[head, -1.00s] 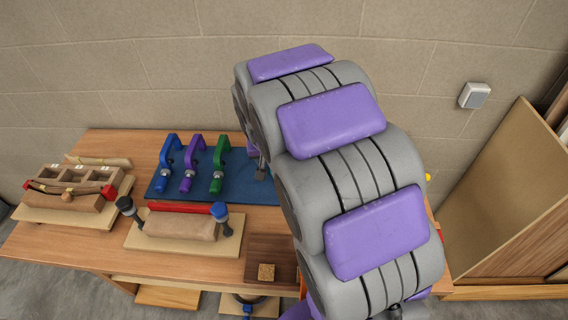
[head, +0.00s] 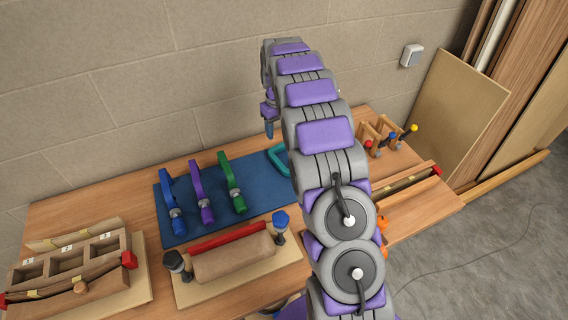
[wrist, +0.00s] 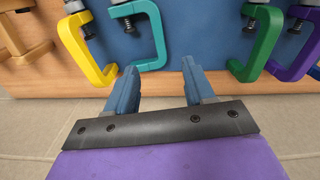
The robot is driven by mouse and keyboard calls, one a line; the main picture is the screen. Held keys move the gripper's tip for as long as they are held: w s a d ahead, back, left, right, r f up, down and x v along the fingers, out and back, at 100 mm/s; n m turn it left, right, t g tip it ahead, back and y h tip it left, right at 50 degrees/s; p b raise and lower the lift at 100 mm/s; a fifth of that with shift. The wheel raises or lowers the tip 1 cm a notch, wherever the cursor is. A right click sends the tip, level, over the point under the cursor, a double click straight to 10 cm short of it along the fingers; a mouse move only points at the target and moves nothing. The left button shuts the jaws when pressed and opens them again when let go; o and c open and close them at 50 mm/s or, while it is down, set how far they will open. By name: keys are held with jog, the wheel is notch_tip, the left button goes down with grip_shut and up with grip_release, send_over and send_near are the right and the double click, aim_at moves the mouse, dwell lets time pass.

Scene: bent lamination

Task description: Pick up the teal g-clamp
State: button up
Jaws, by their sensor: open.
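The teal g-clamp (head: 274,158) lies on the blue mat (head: 258,185), right of the green clamp (head: 231,180) in the head view; my arm hides part of it. In the wrist view the teal clamp (wrist: 160,40) shows its C-shaped frame and dark screw end, between the yellow clamp (wrist: 80,52) and the green clamp. My gripper (wrist: 160,68) is open and empty. Its left fingertip is close to the teal clamp's lower edge in the picture, its right fingertip just right of the frame; I cannot tell whether they touch. In the head view my gripper (head: 269,122) points down near the wall.
Purple (head: 201,192) and blue clamps (head: 172,200) lie left of the green one. A clamped wood block (head: 235,258) and a compartmented wooden form (head: 75,270) stand at the front left. A small clamp rack (head: 378,135) stands right. The wall is close behind the table.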

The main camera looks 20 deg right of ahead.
notch_tip(320, 180, down, 7)
jog(key=d+b, duration=0.1)
jog(key=d, duration=0.1)
send_over(279, 163)
jog(key=f, duration=0.3)
jog(key=a+f+b, duration=0.1)
jog(key=f, duration=0.1)
jog(key=shift+d+f, duration=0.35)
jog(key=shift+f, duration=0.1)
jog(key=f, duration=0.2)
jog(key=d+f+b, duration=0.1)
jog(key=f, duration=0.1)
jog(key=shift+w+d+f, duration=0.1)
jog(key=shift+d+f, duration=0.05)
jog(key=shift+f, duration=0.1)
jog(key=shift+a+r, duration=0.1)
jog(key=shift+a, duration=0.65)
jog(key=shift+c, duration=1.6)
jog(key=shift+d, duration=0.6)
jog(key=c, duration=0.5)
grip_shut()
jog(key=shift+a, duration=0.4)
